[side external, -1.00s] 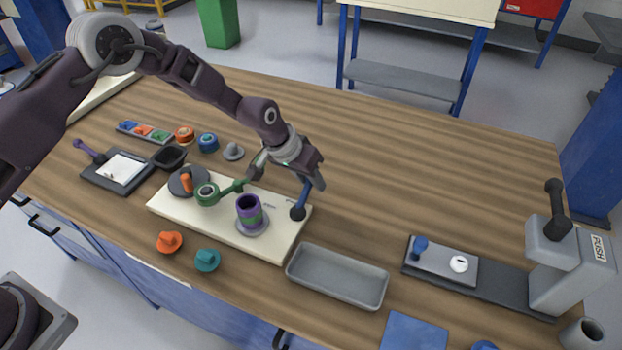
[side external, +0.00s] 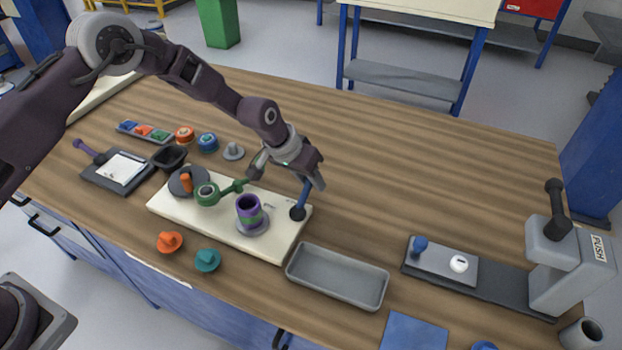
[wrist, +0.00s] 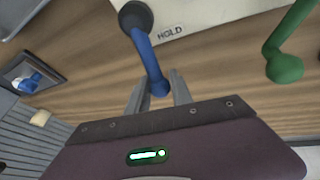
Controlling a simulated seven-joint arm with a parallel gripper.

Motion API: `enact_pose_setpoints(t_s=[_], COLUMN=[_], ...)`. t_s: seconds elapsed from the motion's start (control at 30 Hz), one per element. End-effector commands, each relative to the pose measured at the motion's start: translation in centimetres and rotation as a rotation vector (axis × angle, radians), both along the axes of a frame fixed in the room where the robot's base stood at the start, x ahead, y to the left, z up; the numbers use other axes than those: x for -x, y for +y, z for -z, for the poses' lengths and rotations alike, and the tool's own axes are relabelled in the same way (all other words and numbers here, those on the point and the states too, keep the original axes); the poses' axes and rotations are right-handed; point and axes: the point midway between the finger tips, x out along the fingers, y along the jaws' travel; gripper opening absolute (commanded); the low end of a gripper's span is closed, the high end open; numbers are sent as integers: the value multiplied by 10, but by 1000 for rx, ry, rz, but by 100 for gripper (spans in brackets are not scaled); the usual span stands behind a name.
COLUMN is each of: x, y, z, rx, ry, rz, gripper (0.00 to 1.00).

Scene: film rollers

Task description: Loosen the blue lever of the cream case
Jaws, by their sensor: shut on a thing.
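The cream case (side external: 282,239) is a flat slab in the middle of the table. Its blue lever (side external: 303,195) rises from a dark round pivot at the slab's right end. The lever also shows in the wrist view (wrist: 148,58), running from the dark pivot by a "HOLD" label to between my fingers. My gripper (wrist: 158,92) is shut on the lever's free end. In the side view my gripper (side external: 308,178) is at the lever's top, above the slab's right end. The exact finger contact is small in the side view.
On the slab stand a purple and green cup-like roller (side external: 249,210), a green lever (side external: 221,190) and a dark disc with an orange knob (side external: 187,183). A grey tray (side external: 337,276) lies in front. The table's back right is clear.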

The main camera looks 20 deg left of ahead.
Motion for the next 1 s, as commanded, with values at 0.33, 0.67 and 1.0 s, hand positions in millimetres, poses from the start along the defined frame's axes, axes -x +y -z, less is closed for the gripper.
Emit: enact_pose_setpoints(t_s=[0.33,0.67,1.0], x=[0,1,6], y=[0,7,27], z=[0,-1,-1], rx=[0,-1,-1], ry=[0,-1,-2], rz=[0,-96,-388], gripper=[0,0,0])
